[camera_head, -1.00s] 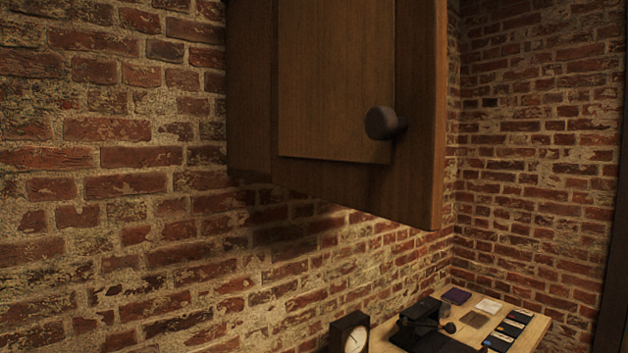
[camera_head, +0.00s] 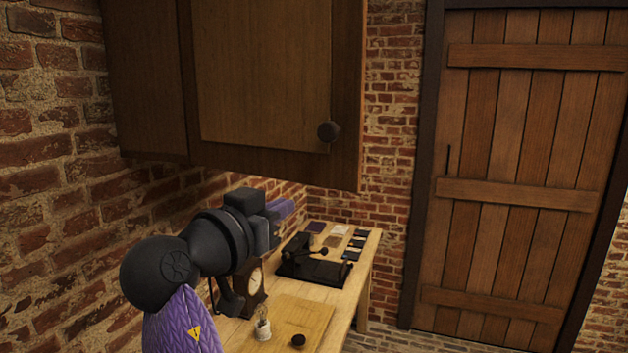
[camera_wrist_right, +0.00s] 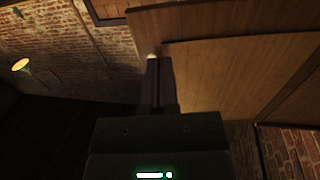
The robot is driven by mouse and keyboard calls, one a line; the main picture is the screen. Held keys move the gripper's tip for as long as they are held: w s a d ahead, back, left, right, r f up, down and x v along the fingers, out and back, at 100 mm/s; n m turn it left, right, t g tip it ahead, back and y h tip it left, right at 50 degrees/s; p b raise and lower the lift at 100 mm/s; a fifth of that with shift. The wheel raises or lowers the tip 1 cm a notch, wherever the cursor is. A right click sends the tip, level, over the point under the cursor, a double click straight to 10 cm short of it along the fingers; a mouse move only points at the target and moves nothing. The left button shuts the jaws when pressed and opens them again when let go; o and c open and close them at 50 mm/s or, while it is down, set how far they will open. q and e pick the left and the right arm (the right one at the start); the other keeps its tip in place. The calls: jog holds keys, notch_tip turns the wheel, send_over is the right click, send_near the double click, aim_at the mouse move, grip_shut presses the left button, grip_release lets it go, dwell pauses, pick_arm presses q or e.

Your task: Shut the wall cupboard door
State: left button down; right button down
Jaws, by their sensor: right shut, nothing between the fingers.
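The wooden wall cupboard (camera_head: 145,85) hangs on the brick wall at the upper left of the head view. I cannot tell how far the door stands open. My right gripper (camera_head: 284,208) shows below the door's lower edge in the head view, fingers pointing right, shut and empty. In the right wrist view the shut fingers (camera_wrist_right: 159,62) overlap the near edge of the wooden door (camera_wrist_right: 235,75); contact cannot be told. My left gripper is out of view.
Below the cupboard a wooden table (camera_head: 366,262) carries a clock (camera_head: 254,283), a black device (camera_head: 310,268), a board (camera_head: 300,318) and several small flat items. A plank room door (camera_head: 520,180) stands at the right. Floor shows between table and room door.

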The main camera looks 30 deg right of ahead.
aim_at(326, 182)
jog(key=p+x, duration=0.2)
jog(key=x, duration=0.3)
jog(key=p+x, duration=0.2)
jog(key=x, duration=0.3)
jog(key=shift+r, duration=0.25)
jog(key=shift+w+d+f, duration=0.2)
jog(key=shift+w+d, duration=0.05)
jog(key=shift+d, duration=0.05)
jog(key=shift+d, duration=0.1)
